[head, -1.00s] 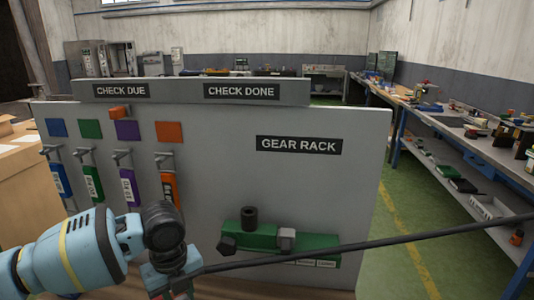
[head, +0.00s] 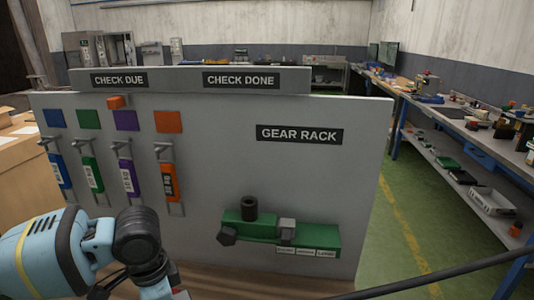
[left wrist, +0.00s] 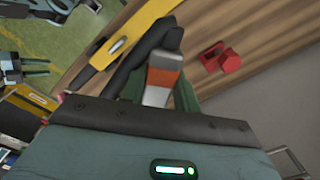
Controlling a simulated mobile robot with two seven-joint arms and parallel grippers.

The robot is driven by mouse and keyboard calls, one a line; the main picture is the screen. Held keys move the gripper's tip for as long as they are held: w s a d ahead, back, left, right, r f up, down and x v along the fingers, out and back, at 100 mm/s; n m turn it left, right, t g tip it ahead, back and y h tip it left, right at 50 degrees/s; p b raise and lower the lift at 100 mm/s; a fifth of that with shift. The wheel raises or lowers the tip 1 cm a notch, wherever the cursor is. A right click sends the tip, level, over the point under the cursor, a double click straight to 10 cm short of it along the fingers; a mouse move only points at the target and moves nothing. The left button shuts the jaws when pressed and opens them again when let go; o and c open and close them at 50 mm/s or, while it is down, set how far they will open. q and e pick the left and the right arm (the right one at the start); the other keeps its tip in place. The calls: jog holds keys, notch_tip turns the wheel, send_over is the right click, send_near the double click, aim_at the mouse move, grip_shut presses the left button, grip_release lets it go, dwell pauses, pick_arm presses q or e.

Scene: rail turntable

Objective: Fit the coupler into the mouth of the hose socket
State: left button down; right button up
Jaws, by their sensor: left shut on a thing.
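In the left wrist view my left gripper (left wrist: 160,62) is shut on a grey piece with an orange band (left wrist: 162,80), which I take for the coupler. A black part lies along its left side. In the head view my left arm is at the lower left, and its gripper is below the frame edge. On the grey board (head: 330,185) a green fixture (head: 265,235) carries an upright black cylinder (head: 249,208), a grey block (head: 287,231) and a dark knob (head: 228,236). I cannot tell which part is the hose socket. My right gripper is not in view.
Several coloured tags hang on hooks at the board's left, including an orange one (head: 169,183). A thin dark bar (head: 440,275) crosses the lower right. A red part (left wrist: 222,58) and a yellow bar (left wrist: 130,40) show in the left wrist view. A workbench (head: 470,140) stands at the right.

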pick_arm(q)
jog(key=n, duration=0.2)
jog(key=s+n, duration=0.1)
jog(key=n, duration=0.1)
jog(key=s+n, duration=0.1)
jog(key=shift+s+a+n, duration=0.1)
jog(key=shift+a+n, duration=0.2)
jog(key=shift+n, duration=0.1)
jog(key=n, duration=0.2)
jog(key=s+n, duration=0.1)
jog(key=n, duration=0.1)
jog(key=s+n, duration=0.1)
jog(key=shift+s+a+n, duration=0.1)
jog(key=shift+a+n, duration=0.2)
jog(key=shift+n, duration=0.1)
